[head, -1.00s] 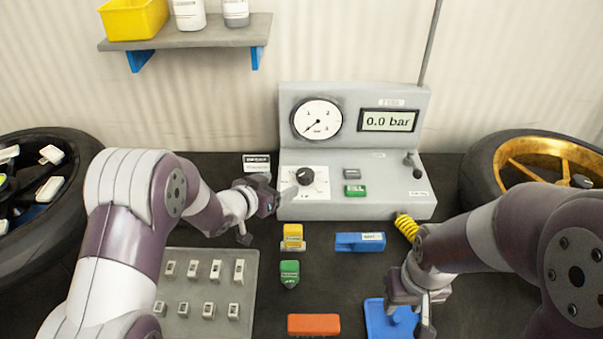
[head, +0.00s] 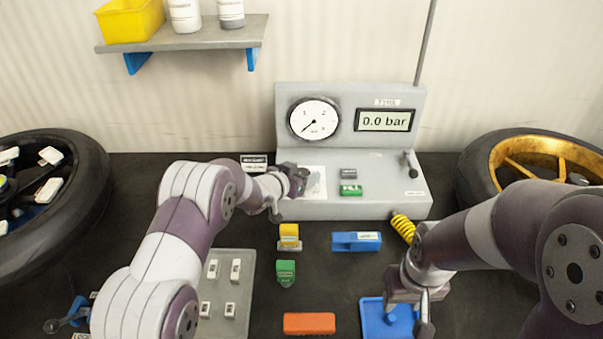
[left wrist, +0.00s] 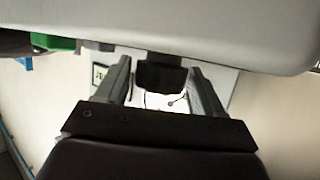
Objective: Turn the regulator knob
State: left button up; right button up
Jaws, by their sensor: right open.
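The black regulator knob (left wrist: 160,76) shows in the left wrist view between the two fingers of my left gripper (left wrist: 163,88). A gap shows on each side of it, so the fingers look open around the knob and not closed on it. In the head view my left gripper (head: 296,181) is at the panel's white dial plate (head: 316,183) and hides the knob. The grey test panel (head: 385,203) carries a round gauge (head: 314,118) with its needle at the low end and a display (head: 384,120) reading 0.0 bar. My right gripper (head: 408,306) is open over the blue tray (head: 374,325).
A green button (head: 350,190) and a grey one (head: 348,173) sit right of the dial plate. Yellow (head: 289,232), green (head: 286,270), blue (head: 352,242) and orange (head: 309,323) items lie on the dark bench. Wheels stand at both sides.

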pick_arm(q)
jog(key=c, duration=0.6)
jog(key=m+h+p, duration=0.1)
jog(key=g+p, duration=0.1)
jog(key=p, duration=0.1)
jog(key=shift+r+m+h, duration=0.25)
jog(key=shift+m+h, duration=0.15)
jog(key=shift+c, duration=0.2)
jog(key=shift+m+g+h+p, duration=0.3)
jog(key=shift+m+g+p, duration=0.1)
jog(key=shift+g+p, duration=0.1)
jog(key=shift+f+m+g+h, duration=0.25)
jog(key=shift+m+g+h, duration=0.45)
jog(key=shift+m, duration=0.1)
jog(key=shift+f+m+g+h+b, duration=0.25)
jog(key=shift+m+g+h+b, duration=0.25)
jog(key=shift+m+g, duration=0.3)
jog(key=m+g+b, duration=0.2)
jog(key=b, duration=0.1)
jog(key=shift+f+g+h+b, duration=0.1)
jog(key=shift+g+h+b, duration=0.3)
jog(key=shift+m+g+b, duration=0.3)
jog(key=shift+m+b, duration=0.2)
jog(key=shift+b, duration=0.1)
jog(key=shift+r, duration=0.3)
